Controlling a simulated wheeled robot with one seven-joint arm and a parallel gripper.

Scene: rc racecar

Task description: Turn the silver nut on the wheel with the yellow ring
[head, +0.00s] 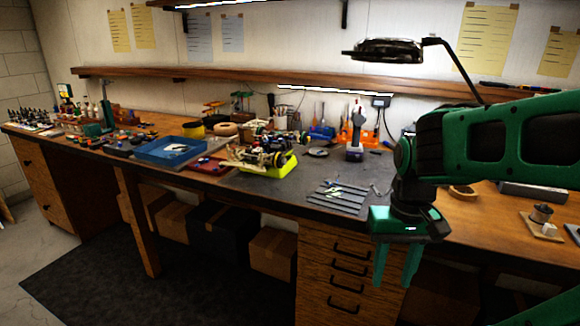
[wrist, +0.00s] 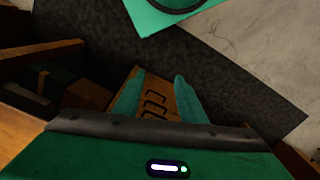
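The racecar (head: 262,150), small and cluttered with parts, sits on a bright yellow-green stand (head: 272,168) near the front edge of the workbench in the head view. Its wheels are too small to tell apart, so I cannot make out the yellow ring or the silver nut. My gripper (head: 396,282) hangs in front of the bench, to the right of the car and well apart from it. Its two green fingers point down, spread and empty. In the wrist view the gripper (wrist: 159,76) also shows parted fingers, with drawers and floor beyond; the car is not in that view.
A dark mat (head: 300,185) with a grey slatted tray (head: 337,197) lies right of the car. A blue tray (head: 172,152) stands to its left. A cordless driver (head: 355,135) stands behind. Drawers (head: 348,270) are below the bench edge; open floor lies in front.

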